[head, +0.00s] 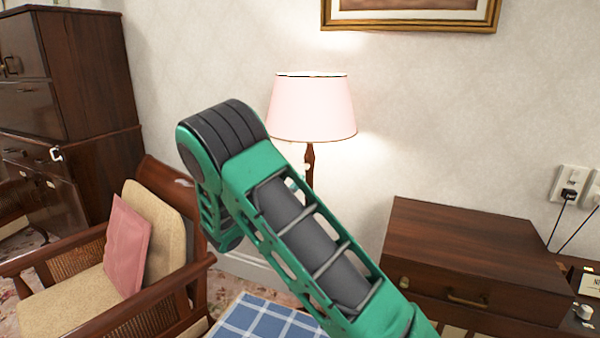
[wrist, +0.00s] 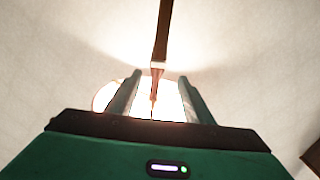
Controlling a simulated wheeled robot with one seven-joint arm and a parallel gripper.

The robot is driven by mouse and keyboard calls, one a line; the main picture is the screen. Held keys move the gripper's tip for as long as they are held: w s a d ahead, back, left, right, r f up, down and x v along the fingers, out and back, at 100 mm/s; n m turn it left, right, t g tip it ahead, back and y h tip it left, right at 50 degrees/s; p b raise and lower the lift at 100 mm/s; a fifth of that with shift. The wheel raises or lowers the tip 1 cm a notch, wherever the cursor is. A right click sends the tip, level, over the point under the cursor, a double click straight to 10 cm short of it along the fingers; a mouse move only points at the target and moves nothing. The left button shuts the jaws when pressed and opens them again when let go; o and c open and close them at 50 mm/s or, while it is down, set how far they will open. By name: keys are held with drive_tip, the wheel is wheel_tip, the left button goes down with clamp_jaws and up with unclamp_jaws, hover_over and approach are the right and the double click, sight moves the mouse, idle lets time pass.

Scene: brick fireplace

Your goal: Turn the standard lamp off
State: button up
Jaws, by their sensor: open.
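The standard lamp has a pink shade (head: 312,108), which glows, and light falls on the wall around it. Its dark wooden stem (head: 310,158) shows below the shade; my green arm hides the lower part. In the wrist view the stem (wrist: 162,35) comes down from the top edge to the bright shade (wrist: 170,103). My gripper (wrist: 159,77) is open and empty, with one finger on each side of the stem's end in that view. I cannot tell how far the fingers are from the lamp. The head view hides my gripper behind the arm. I cannot make out a switch clearly.
A wooden armchair (head: 75,292) with a pink cushion (head: 127,245) stands at left, before a dark cabinet (head: 93,85). A wooden chest (head: 470,250) stands at right, near wall sockets (head: 570,190). A blue checked surface (head: 250,318) lies at the bottom. A picture frame (head: 410,25) hangs above.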

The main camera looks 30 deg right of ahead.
sight(303, 167)
drive_tip(key=x, duration=1)
drive_tip(key=shift+d, duration=0.1)
drive_tip(key=c, duration=1)
